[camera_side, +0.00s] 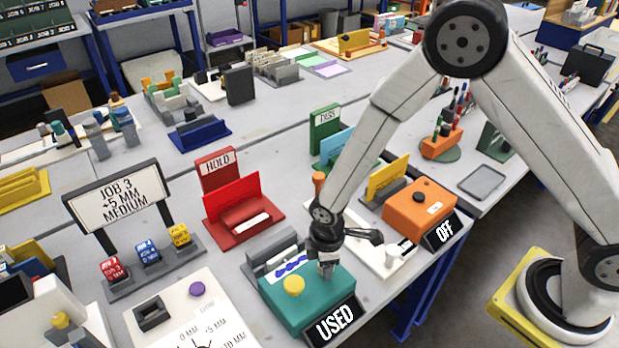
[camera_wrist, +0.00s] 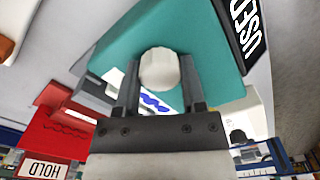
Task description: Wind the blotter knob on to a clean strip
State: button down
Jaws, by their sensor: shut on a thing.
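The blotter is a teal box (camera_side: 310,309) near the table's front edge, with a dark sign (camera_side: 336,325) reading USED. Its paper strip (camera_side: 291,266) shows blue wavy ink marks, also seen past my fingers in the wrist view (camera_wrist: 154,103). A yellow knob (camera_side: 293,285) sits on the box top at the left. My gripper (camera_side: 327,271) points down over the right part of the box. In the wrist view my gripper (camera_wrist: 159,75) is shut on a pale round knob (camera_wrist: 160,68), one finger on each side. In the side view the fingers hide that knob.
A red HOLD rack (camera_side: 238,222) stands behind and left of the blotter. A board (camera_side: 119,195) reads JOB 3, +5 MM, MEDIUM. A white dial plate (camera_side: 190,303) lies at left.

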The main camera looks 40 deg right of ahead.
jog(key=m, duration=0.5)
jog(key=shift+m, duration=0.3)
jog(key=m, duration=0.5)
jog(key=shift+w, duration=0.1)
jog(key=shift+c, duration=0.9)
grip_release()
jog(key=shift+r, duration=0.15)
jog(key=shift+r, duration=3.75)
